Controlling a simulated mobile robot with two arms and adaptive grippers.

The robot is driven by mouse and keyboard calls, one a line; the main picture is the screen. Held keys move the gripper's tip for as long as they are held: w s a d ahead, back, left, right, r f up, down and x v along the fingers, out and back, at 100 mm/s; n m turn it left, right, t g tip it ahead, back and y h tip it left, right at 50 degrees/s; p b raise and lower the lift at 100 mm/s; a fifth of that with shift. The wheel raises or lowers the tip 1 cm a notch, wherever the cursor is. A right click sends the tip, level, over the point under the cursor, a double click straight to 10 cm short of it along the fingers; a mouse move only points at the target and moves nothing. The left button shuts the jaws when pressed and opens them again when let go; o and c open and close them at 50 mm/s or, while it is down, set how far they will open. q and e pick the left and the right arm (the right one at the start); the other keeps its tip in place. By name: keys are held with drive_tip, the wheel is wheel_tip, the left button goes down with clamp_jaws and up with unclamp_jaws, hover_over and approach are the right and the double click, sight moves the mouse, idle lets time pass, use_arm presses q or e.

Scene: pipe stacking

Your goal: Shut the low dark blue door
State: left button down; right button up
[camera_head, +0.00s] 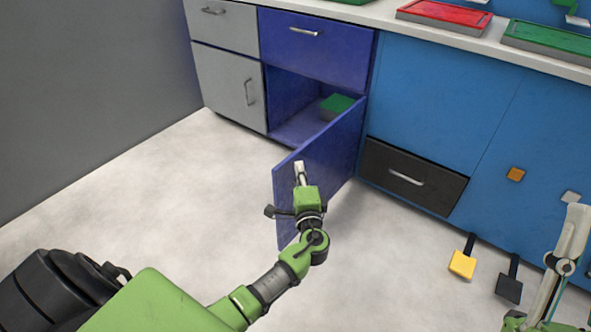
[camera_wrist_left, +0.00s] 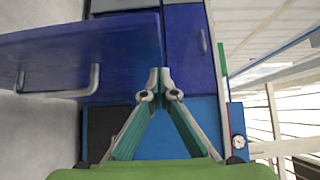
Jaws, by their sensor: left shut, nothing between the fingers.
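The low dark blue door (camera_head: 325,150) stands wide open, hinged at its right side and swung out into the room. In the left wrist view the door (camera_wrist_left: 110,48) fills the upper left, with its bar handle (camera_wrist_left: 60,92) on the face toward me. My left gripper (camera_head: 299,168) is shut and empty, in front of the door's outer face. The shut fingertips (camera_wrist_left: 160,76) appear close to the door; I cannot tell if they touch it. The handle is hidden in the head view. My right gripper (camera_head: 575,228) is at the lower right; its finger state is unclear.
A green-topped block (camera_head: 337,103) sits inside the open dark blue compartment (camera_head: 290,100). A dark drawer (camera_head: 408,178) is right of the hinge. Grey cabinets (camera_head: 228,85) stand left. The pale floor (camera_head: 150,190) left of the door is clear.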

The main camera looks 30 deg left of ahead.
use_arm(q)
drive_tip(key=shift+w+a, duration=0.1)
drive_tip(key=shift+a, duration=0.65)
drive_tip(key=shift+a, duration=0.15)
